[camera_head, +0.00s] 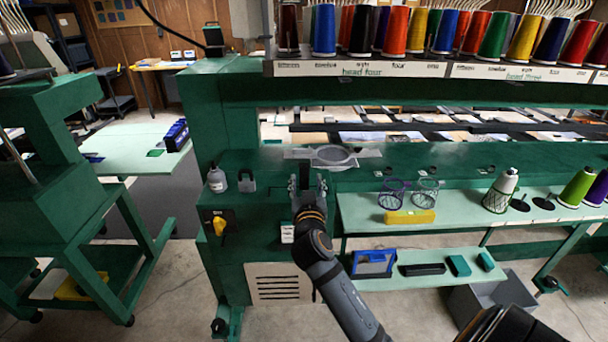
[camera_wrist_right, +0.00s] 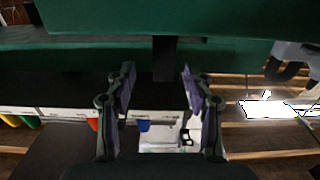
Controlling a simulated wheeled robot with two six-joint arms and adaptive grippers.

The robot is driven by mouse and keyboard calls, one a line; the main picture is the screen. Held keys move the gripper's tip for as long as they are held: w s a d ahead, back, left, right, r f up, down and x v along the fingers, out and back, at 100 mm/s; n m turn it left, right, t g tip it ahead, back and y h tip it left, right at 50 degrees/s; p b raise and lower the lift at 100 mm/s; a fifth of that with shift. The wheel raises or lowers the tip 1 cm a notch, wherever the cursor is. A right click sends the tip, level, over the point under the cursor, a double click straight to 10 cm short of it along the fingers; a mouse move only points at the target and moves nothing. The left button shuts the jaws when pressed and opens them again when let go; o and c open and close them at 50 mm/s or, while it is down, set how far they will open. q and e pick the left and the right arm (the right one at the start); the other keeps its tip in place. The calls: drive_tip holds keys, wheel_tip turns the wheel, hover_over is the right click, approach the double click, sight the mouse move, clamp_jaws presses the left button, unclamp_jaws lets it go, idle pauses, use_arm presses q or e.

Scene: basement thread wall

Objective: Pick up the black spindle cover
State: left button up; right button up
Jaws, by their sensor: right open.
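My right gripper (camera_head: 307,184) is in front of the green machine table, just short of the embroidery hoop (camera_head: 333,156). In the right wrist view it (camera_wrist_right: 158,73) is open, its two fingers apart. A dark upright block (camera_wrist_right: 165,58) shows between and beyond the fingertips, against a green beam; I cannot tell whether it is the spindle cover or whether the fingers touch it. No black spindle cover can be identified surely in the head view. Two flat black discs (camera_head: 519,204) with thin pins lie on the right shelf. My left gripper is out of view.
A grey bottle (camera_head: 217,179) and a padlock (camera_head: 247,181) stand left of the gripper. Thread cones (camera_head: 396,30) line the rack above.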

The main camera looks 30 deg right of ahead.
sight(304, 174)
drive_tip(key=shift+w+d+r+p, duration=0.3)
drive_tip(key=shift+w+p, duration=0.2)
drive_tip(key=shift+w, duration=0.1)
drive_tip(key=shift+w+d+r+p, duration=0.15)
drive_tip(key=shift+w+r+p, duration=0.15)
drive_tip(key=shift+w+p, duration=0.25)
drive_tip(key=shift+w+d+f, duration=0.2)
drive_tip(key=shift+w+d, duration=0.1)
drive_tip(key=shift+w, duration=0.25)
drive_tip(key=shift+w+d+f, duration=0.15)
drive_tip(key=shift+w+d, duration=0.15)
drive_tip(key=shift+w, duration=0.2)
drive_tip(key=shift+w+d+f, duration=0.1)
drive_tip(key=shift+w, duration=0.05)
drive_tip(key=shift+c, duration=1.3)
drive_tip(key=c, duration=0.7)
